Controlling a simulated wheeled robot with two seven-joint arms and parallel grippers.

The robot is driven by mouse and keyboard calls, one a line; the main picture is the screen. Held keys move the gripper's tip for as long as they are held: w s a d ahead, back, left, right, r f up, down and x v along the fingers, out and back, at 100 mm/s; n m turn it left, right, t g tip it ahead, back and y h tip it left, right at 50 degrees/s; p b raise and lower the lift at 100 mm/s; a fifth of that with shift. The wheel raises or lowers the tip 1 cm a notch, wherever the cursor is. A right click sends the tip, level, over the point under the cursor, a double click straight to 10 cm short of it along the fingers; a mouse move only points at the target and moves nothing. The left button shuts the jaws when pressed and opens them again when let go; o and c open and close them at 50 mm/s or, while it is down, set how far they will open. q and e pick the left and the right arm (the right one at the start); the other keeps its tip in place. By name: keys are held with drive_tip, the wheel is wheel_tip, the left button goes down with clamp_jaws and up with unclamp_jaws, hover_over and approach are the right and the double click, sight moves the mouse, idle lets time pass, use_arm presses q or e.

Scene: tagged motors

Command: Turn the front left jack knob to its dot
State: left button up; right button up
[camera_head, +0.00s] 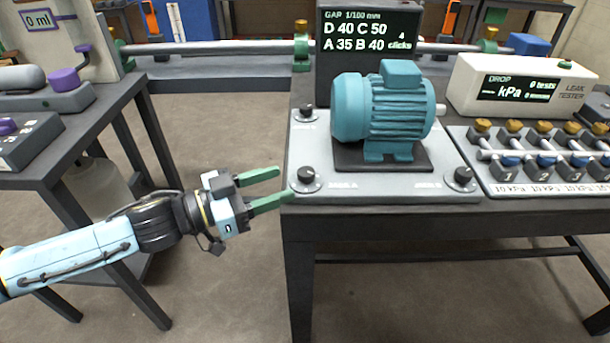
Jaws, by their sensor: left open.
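The front left jack knob (308,180) is a black knob with a pale mark on top, at the front left corner of the grey jack plate (335,160). A teal motor (385,108) stands on a dark base on the plate. My left gripper (286,185) has green fingers and is open, with nothing between them. It is just left of the front left knob; the nearer fingertip is at the plate's left edge in the picture. I cannot tell whether it touches. The knob's dot is too small to make out. My right gripper is not in view.
Other black knobs sit at the back left (307,113) and front right (463,178) of the plate. A dark display (366,30) reads D 40 C 50, A 35 B 40, 4 clicks. A leak tester (520,85) and valve rack (540,160) stand right. Open floor lies between the tables.

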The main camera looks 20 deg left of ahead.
sight(298, 177)
use_arm(q)
drive_tip(key=x, duration=0.5)
drive_tip(key=shift+w+d, duration=0.1)
drive_tip(key=shift+w+d+b, duration=0.3)
drive_tip(key=shift+w+d, duration=0.15)
drive_tip(key=shift+d, duration=0.05)
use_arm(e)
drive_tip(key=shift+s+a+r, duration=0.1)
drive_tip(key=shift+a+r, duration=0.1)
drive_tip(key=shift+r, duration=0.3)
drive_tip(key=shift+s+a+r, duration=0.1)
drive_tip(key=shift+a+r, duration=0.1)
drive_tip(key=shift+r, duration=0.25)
use_arm(q)
drive_tip(key=c, duration=0.9)
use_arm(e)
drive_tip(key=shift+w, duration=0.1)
use_arm(q)
drive_tip(key=shift+t, duration=0.3)
drive_tip(key=shift+c, duration=0.2)
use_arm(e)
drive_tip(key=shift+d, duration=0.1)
